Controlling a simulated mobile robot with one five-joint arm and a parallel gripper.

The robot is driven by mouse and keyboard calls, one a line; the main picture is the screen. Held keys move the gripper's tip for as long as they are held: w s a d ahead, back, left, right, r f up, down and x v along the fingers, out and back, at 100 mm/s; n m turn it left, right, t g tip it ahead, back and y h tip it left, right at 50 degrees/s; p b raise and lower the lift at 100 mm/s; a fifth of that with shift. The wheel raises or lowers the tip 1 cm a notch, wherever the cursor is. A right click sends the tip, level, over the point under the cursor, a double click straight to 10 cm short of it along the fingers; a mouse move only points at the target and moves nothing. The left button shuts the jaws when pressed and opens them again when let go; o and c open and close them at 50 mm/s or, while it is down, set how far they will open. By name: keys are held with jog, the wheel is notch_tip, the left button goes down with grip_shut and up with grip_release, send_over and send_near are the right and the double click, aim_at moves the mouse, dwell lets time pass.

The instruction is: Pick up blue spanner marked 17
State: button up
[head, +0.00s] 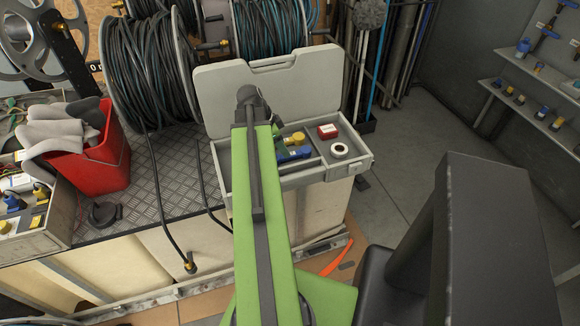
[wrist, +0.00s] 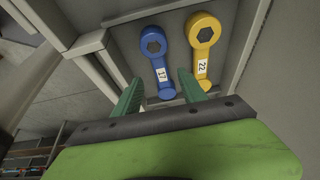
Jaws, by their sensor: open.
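The blue spanner (wrist: 158,62) lies in a grey case compartment in the wrist view, its ring end away from me and a white label reading 17 near my gripper. My gripper (wrist: 158,88) is open, its two green fingers pointing at the spanner, one on each side of its label end in the picture. I cannot tell the height between them. A yellow spanner (wrist: 202,45) marked 22 lies just right of it, close to the right finger. In the head view the blue spanner (head: 299,154) shows partly in the open grey case, and my arm hides part of the case.
The case's raised lid (head: 225,95) stands behind the compartments. A red box (head: 327,131) and a white roll (head: 339,150) lie in its right part. A red bin (head: 100,160) with grey cloths and hose reels (head: 150,75) stand to the left.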

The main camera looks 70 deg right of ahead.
jog(key=shift+f, duration=0.1)
jog(key=b+x, duration=0.4)
jog(key=x, duration=0.1)
jog(key=shift+w+f+b, duration=0.15)
jog(key=shift+f+b, duration=0.1)
jog(key=shift+b, duration=0.15)
jog(key=shift+r, duration=0.15)
grip_shut()
